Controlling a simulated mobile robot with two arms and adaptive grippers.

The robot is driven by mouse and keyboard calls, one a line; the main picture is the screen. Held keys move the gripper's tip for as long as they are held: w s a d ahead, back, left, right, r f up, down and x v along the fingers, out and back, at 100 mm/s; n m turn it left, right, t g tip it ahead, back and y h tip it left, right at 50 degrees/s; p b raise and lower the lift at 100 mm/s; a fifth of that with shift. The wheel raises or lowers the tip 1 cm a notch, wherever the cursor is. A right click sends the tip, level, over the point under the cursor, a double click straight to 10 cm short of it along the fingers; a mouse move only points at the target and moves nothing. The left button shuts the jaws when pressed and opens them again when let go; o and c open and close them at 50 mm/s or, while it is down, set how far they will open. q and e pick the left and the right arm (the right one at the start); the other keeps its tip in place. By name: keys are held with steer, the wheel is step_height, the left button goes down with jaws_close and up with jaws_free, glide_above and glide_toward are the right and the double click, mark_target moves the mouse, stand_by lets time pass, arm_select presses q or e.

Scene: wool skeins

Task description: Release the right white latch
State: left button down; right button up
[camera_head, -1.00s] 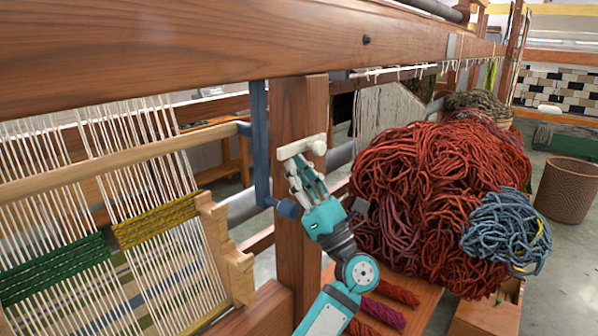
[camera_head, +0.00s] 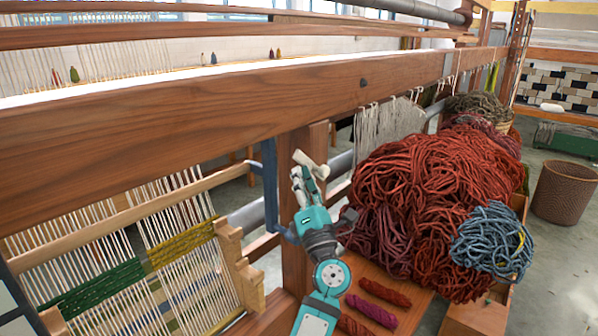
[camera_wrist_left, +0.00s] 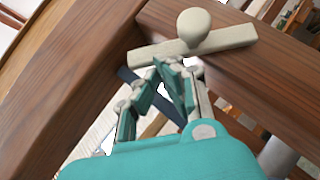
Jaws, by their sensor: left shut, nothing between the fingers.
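The white latch (camera_head: 311,164) is a cream bar with a round knob on the wooden post in the head view. Its bar slopes down to the right there. In the wrist view the latch (camera_wrist_left: 222,40) crosses the wood, with its knob upward in the picture. My left gripper (camera_head: 299,182) is shut and empty. Its fingertips are right at the latch, just below the bar in the wrist view (camera_wrist_left: 172,66); I cannot tell if they touch. My right gripper is not in view.
The post (camera_head: 296,255) stands under a thick wooden beam (camera_head: 190,120). A dark blue metal bar (camera_head: 269,185) is just left of the post. A large red wool heap (camera_head: 430,200) crowds the right side. A striped warp frame (camera_head: 190,265) is at left.

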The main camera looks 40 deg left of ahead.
arm_select(q)
steer(key=shift+w+a+r+g, duration=0.15)
steer(key=shift+w+r, duration=0.15)
steer(key=shift+r, duration=0.2)
steer(key=shift+w+d+r+g, duration=0.15)
steer(key=shift+w+r, duration=0.1)
steer(key=shift+r, duration=0.25)
steer(key=shift+w+r, duration=0.85)
steer(key=shift+r, duration=0.15)
